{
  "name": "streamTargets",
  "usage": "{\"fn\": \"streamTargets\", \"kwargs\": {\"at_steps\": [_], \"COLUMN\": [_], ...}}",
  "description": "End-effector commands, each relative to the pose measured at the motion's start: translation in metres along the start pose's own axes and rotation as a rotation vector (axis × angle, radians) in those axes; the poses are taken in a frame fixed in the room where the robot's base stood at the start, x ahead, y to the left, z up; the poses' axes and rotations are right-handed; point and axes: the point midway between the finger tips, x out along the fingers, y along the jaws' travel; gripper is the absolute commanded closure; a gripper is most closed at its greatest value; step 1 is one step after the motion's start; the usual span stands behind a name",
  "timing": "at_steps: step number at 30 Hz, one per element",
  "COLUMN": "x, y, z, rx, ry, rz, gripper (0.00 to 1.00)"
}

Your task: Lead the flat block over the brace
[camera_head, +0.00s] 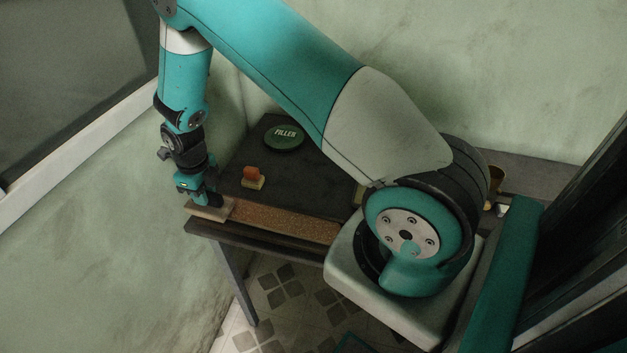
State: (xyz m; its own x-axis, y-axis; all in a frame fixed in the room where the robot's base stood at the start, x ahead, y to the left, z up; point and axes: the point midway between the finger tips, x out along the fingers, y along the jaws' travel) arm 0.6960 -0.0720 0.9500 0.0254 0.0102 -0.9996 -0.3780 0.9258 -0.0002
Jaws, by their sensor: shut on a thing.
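My gripper (208,199) points down at the left front corner of the dark table and is shut on a pale, flat wooden block (207,212). The block lies at the left end of a long brown, speckled strip (288,220) along the table's front edge. I cannot tell whether the block rests on the strip or beside it. The fingertips partly hide the block. I cannot make out for sure which thing is the brace. A small orange piece on a yellowish base (253,178) stands behind the strip.
A dark green round disc marked "FILLED" (284,137) lies at the back of the table (300,180). My arm hides the table's right part. Some small items (497,206) show at the far right. A green wall stands close behind and left.

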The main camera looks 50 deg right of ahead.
Motion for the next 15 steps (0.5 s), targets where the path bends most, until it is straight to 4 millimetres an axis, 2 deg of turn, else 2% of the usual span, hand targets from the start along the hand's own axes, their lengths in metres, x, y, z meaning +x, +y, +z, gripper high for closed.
{"fn": "streamTargets", "kwargs": {"at_steps": [5,15], "x": [0.001,-0.001], "y": [0.000,0.000], "z": [-0.001,-0.025], "rx": [0.000,0.001], "ry": [0.000,0.001], "rz": [0.000,0.000], "gripper": [0.97,0.97]}}
